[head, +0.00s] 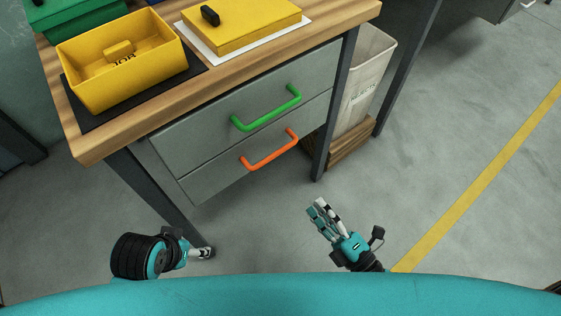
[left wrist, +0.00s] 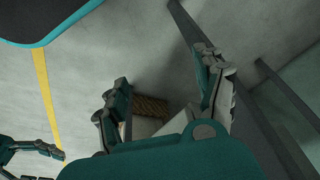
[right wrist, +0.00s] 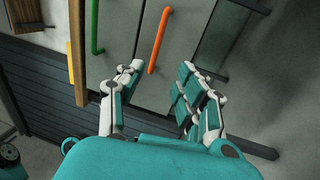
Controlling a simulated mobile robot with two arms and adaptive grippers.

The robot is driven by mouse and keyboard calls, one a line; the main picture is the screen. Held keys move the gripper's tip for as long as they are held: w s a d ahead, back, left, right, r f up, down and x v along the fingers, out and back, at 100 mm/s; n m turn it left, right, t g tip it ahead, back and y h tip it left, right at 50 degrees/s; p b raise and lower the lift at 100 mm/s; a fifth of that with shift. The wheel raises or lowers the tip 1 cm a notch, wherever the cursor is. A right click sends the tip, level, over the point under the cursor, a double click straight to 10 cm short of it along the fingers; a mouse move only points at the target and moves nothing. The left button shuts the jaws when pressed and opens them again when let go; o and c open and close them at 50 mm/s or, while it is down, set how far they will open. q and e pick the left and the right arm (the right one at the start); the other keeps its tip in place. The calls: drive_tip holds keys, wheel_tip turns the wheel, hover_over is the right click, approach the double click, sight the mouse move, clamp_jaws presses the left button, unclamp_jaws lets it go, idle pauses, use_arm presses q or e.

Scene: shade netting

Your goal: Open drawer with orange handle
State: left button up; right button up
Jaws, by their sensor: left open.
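The orange handle (head: 270,152) is on the lower grey drawer (head: 215,182) under the workbench. Both drawers look shut. My right gripper (head: 322,210) is to the right of and below the handle in the head view, apart from it. In the right wrist view, the orange handle (right wrist: 158,40) stands upright beyond my right gripper's spread fingers (right wrist: 160,72), with nothing between them. My left gripper (head: 208,253) is low at the left in the head view, near a bench leg. In the left wrist view its fingers (left wrist: 165,78) are apart and empty.
The upper drawer has a green handle (head: 266,110), close above the orange one. A dark bench leg (head: 150,190) stands at the left, another (head: 337,110) at the right. A pale bin (head: 368,85) stands right of the drawers. The floor in front is clear.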

sight(276, 152)
drive_tip(key=x, duration=1.7)
drive_tip(key=shift+w+a+r, duration=0.15)
drive_tip(key=shift+r, duration=0.1)
drive_tip(key=shift+c, duration=0.4)
clamp_jaws()
